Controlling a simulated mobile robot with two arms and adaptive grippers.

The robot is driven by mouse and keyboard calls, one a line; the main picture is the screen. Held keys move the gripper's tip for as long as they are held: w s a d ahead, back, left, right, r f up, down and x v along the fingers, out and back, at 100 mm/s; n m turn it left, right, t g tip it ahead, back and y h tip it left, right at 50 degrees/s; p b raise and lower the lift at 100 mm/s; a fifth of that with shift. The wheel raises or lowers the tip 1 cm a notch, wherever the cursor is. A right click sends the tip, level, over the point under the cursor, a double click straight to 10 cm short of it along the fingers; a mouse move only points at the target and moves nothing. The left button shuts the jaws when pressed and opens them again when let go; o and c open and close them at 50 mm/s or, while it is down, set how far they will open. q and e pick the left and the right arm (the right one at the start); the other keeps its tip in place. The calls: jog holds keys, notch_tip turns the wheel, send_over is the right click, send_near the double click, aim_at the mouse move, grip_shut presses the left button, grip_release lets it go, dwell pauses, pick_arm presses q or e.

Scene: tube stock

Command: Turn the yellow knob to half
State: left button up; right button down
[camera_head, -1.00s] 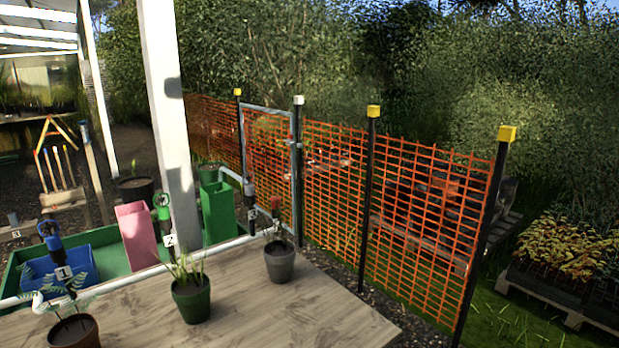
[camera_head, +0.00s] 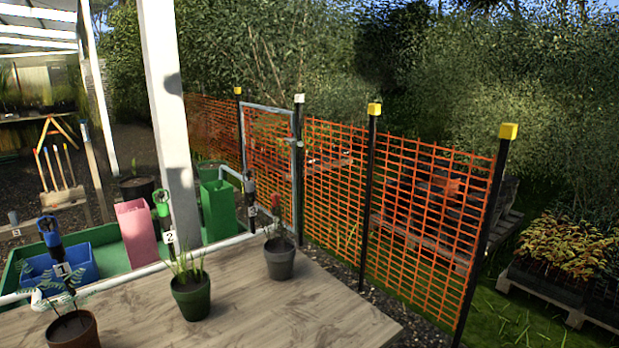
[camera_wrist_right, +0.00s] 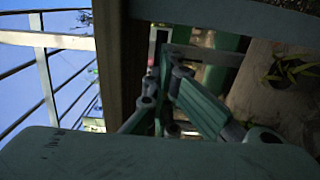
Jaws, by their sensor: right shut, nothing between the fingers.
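No yellow knob is clear in either view. My left gripper is in neither view.
A wooden table (camera_head: 300,310) with several potted plants fills the front. A white post (camera_head: 165,120) rises behind it. An orange mesh fence (camera_head: 430,215) with yellow-capped posts runs to the right. Blue (camera_head: 80,265), pink (camera_head: 136,232) and green (camera_head: 218,209) containers stand behind the pipe.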

jog(key=shift+a+f, duration=0.4)
jog(key=shift+f, duration=0.2)
jog(key=shift+b, duration=0.3)
jog(key=v, duration=0.6)
jog(key=shift+w+d, duration=0.15)
jog(key=shift+d, duration=0.35)
